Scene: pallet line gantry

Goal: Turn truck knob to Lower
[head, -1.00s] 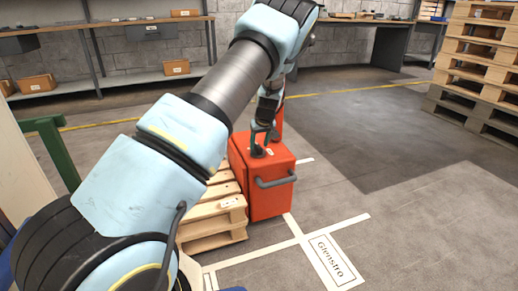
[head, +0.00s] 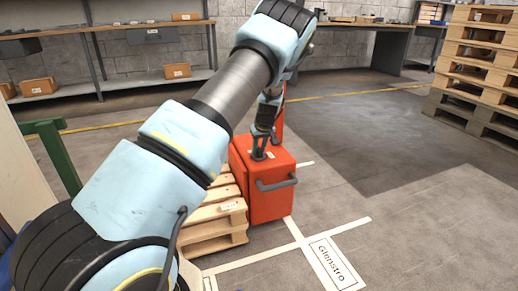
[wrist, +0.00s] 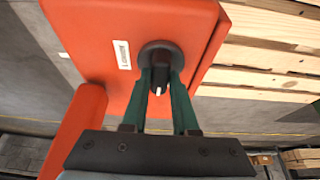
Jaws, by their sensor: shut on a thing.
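The orange truck body (head: 267,193) stands on the floor beside a pallet, its grey bar handle (head: 277,182) facing me. The dark round truck knob (wrist: 160,60) sits on its top face, with a white pointer mark towards the gripper side in the wrist view. My gripper (wrist: 160,76) is shut on the knob, one green finger on each side. In the head view my gripper (head: 261,144) points down onto the truck's top. A white label (wrist: 122,55) lies left of the knob in the wrist view; its small print is hard to read.
A wooden pallet (head: 216,224) stands close to the truck's left side. An orange upright part (wrist: 74,130) of the truck rises beside my gripper. Stacked pallets (head: 485,75) stand at the back right. The floor right of the truck is clear.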

